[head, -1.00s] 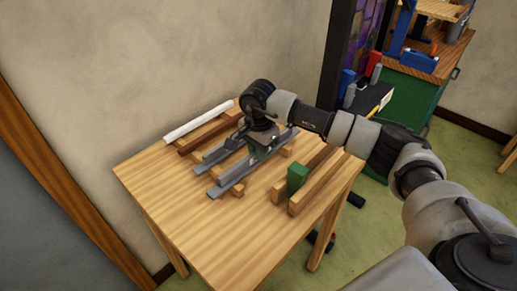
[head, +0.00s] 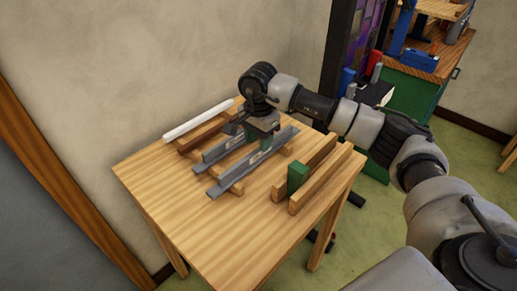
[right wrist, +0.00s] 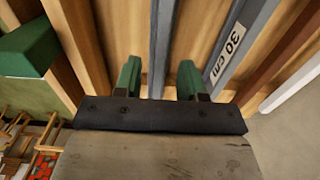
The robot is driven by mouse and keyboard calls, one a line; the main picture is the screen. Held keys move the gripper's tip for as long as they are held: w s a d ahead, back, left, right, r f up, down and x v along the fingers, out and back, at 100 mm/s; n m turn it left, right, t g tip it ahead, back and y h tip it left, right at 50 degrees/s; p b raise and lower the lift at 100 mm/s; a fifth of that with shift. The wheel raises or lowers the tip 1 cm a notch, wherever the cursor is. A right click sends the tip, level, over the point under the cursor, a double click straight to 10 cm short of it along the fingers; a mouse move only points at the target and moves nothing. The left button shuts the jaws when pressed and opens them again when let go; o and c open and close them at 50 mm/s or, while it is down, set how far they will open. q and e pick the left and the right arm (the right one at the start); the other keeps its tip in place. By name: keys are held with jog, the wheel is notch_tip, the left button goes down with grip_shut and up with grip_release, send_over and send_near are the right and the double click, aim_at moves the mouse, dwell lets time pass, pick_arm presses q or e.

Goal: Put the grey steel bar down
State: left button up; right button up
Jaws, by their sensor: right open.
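Two grey steel bars lie side by side across wooden bearers on the table. The nearer grey bar (head: 228,181) shows in the right wrist view (right wrist: 160,45) between and beyond my fingertips. The farther grey bar (head: 210,155) carries a "30 cm" label in the right wrist view (right wrist: 243,25). My right gripper (head: 259,143) is over the nearer bar, with its green-tipped fingers (right wrist: 158,80) spread and a gap on both sides of that bar. The gripper hides part of both bars in the head view. My left gripper is not in view.
A brown bar (head: 188,147) and a white rod (head: 197,121) lie behind the grey bars. A green block (head: 297,178) stands by two wooden rails (head: 325,180) at the right. The table's front left (head: 180,200) is clear. A wall rises behind.

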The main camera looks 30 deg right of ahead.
notch_tip(320, 180, up, 8)
jog(key=shift+r+b, duration=0.2)
jog(key=shift+b, duration=0.25)
dwell(0.4)
